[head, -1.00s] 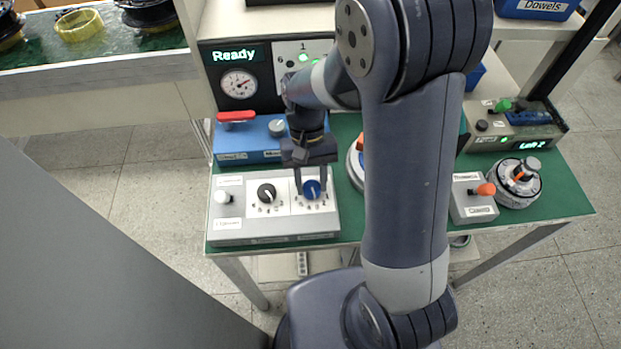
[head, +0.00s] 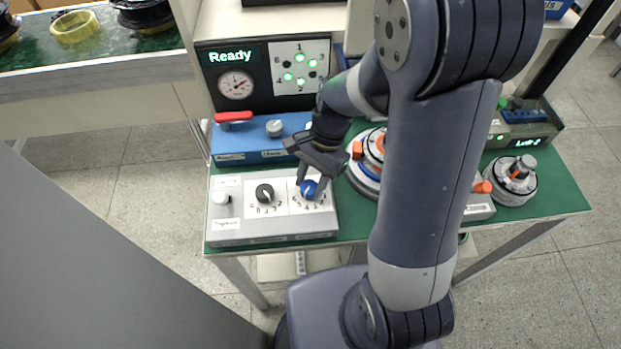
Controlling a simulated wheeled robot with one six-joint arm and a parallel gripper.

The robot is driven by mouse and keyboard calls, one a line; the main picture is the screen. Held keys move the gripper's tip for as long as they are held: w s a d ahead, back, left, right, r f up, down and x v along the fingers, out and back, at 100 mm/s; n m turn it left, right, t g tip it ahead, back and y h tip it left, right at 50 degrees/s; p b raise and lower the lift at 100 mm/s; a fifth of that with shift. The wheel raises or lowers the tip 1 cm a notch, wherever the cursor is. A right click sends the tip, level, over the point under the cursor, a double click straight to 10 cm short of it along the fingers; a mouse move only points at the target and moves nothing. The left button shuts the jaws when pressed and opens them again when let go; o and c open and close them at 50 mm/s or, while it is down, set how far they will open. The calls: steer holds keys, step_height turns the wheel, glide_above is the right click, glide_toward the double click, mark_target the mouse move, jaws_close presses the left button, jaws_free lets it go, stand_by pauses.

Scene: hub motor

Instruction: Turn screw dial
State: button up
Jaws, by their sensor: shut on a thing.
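The blue dial (head: 309,189) sits on the right part of a light grey control box (head: 270,236) at the front left of the green table. My gripper (head: 309,183) reaches down from behind and is shut on the blue dial. The fingers partly hide the dial, so its exact pointer direction is hard to tell. A black dial (head: 264,193) with printed marks around it stands to the left on the same box. A white knob (head: 221,198) is at the box's left end.
A blue box (head: 252,148) with a red lever (head: 233,117) and grey knob (head: 274,128) stands behind. A display panel (head: 262,74) reads "Ready", with several green lights lit. A round fixture (head: 362,178) is right of the gripper, partly behind my arm. The motor part (head: 515,182) stands farther right.

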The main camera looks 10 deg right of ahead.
steer(key=shift+m, duration=0.6)
steer(key=o, duration=1)
steer(key=shift+y, duration=0.3)
steer(key=v, duration=1)
steer(key=shift+r, duration=0.45)
steer(key=shift+s+d, duration=0.1)
steer(key=shift+d, duration=0.05)
